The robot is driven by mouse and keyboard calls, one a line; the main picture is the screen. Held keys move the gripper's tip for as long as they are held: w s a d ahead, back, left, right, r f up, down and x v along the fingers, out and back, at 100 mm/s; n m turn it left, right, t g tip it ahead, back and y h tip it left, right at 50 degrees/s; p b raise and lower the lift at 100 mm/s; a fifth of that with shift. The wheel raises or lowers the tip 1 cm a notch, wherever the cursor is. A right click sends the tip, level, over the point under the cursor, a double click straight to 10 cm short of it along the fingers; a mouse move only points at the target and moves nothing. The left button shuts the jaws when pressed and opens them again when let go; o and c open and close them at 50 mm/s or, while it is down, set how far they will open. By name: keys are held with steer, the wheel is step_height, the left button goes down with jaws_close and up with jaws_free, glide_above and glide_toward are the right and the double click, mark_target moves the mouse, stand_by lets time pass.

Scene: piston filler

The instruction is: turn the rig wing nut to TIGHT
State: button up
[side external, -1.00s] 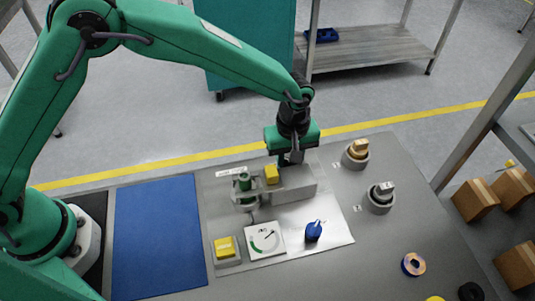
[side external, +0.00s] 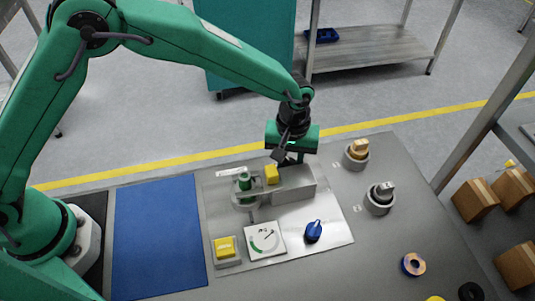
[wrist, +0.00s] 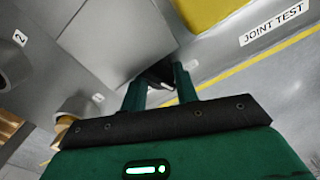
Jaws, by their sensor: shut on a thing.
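My gripper (side external: 292,158) reaches down at the back end of the grey rig block (side external: 294,184). In the wrist view its two green fingers (wrist: 160,76) are closed around a small dark part (wrist: 157,77), which I take to be the wing nut, beside the block. Most of this part is hidden by the fingers, and the side view does not show it. No TIGHT marking can be read. The rig also carries a yellow block (side external: 271,174) and a green cylinder (side external: 244,181).
A dial gauge (side external: 265,241), a blue pointer knob (side external: 313,231) and a yellow button (side external: 225,247) lie in front of the rig. A gold knob (side external: 358,150) and a silver knob (side external: 382,194) stand to the right. A blue mat (side external: 160,235) lies clear at left.

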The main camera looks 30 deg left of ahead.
steer(key=shift+m, duration=0.6)
steer(key=o, duration=1)
steer(key=shift+d, duration=0.1)
